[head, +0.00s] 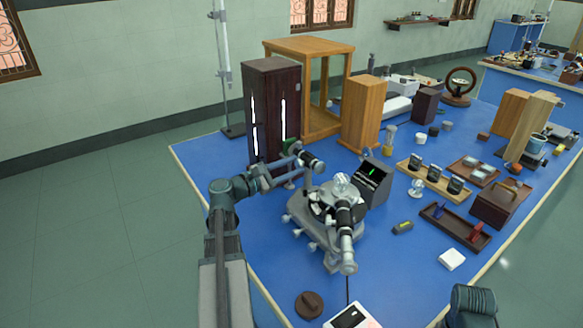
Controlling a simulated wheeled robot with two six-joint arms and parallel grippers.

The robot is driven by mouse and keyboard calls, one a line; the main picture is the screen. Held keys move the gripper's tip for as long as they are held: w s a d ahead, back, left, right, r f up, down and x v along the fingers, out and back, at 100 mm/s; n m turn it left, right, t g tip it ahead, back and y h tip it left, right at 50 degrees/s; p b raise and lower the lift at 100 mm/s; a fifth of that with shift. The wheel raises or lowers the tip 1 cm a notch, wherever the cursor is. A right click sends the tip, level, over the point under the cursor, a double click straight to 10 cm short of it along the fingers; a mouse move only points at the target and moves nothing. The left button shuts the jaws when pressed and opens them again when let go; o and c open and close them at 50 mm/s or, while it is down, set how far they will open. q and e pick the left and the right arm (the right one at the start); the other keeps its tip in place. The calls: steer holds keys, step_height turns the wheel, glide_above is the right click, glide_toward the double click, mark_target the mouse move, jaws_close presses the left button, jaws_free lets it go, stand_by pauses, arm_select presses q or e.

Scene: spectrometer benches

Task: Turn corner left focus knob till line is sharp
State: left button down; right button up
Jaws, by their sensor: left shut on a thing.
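A grey spectrometer (322,222) with a round table and a glass piece on top stands on the blue bench. Its telescope tube (346,232) points toward me. A shorter tube (312,163) with a dark end is at its back left. My left gripper (298,164) reaches in from the left and is shut beside this tube. It appears to be on the focus knob, which the fingers hide. A small dark screen (373,173) right of the spectrometer shows a short slanted green line; its sharpness is too small to judge. My right gripper is out of view.
A tall dark cabinet (262,112) with lit white slits stands behind my left gripper. A wooden block (362,115) and open wooden frame (307,47) stand farther back. Trays, including a dark one (455,228), fill the right. A brown disc (309,304) lies near the front edge.

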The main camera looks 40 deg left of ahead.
arm_select(q)
steer(key=c, duration=0.5)
jaws_free()
steer(key=shift+s, duration=0.1)
steer(key=v, duration=1.3)
steer(key=shift+s+a, duration=0.15)
steer(key=shift+s, duration=0.2)
